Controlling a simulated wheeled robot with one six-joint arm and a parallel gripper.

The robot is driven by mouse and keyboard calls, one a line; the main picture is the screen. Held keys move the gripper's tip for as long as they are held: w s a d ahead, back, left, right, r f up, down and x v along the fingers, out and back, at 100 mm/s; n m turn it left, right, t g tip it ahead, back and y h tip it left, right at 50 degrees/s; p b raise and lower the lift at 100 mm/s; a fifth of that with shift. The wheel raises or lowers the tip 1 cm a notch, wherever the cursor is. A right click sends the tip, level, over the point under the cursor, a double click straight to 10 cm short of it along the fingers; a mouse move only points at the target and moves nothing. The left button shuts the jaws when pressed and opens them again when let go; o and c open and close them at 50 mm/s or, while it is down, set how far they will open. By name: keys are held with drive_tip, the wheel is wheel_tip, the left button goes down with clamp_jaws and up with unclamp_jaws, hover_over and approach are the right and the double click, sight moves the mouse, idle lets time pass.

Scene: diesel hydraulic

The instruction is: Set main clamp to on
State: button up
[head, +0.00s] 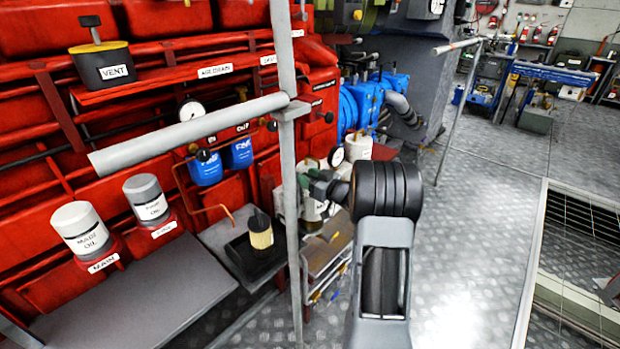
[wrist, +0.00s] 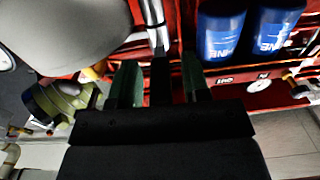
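I cannot pick out with certainty which part is the main clamp; no label reading "main clamp" is legible. My gripper (head: 320,184) is in front of the red engine in the head view, right of the grey upright post, which hides part of the area. In the wrist view my gripper (wrist: 160,70) shows two green fingers spread apart. A dark narrow bar (wrist: 161,82) shows between them with a gap on each side, below a silver pipe (wrist: 154,22). I cannot tell whether this bar is the clamp. Nothing appears gripped.
A grey rail (head: 190,132) and upright post (head: 291,200) stand close to my arm. Blue filters (head: 240,153) hang on the red engine (head: 140,120), and show in the wrist view (wrist: 221,34). Grey canisters (head: 81,230) are at left. The floor (head: 465,220) at right is open.

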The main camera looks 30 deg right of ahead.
drive_tip(key=p+v, duration=0.1)
drive_tip(key=v, duration=1.3)
drive_tip(key=shift+p, duration=0.3)
drive_tip(key=shift+w, duration=0.15)
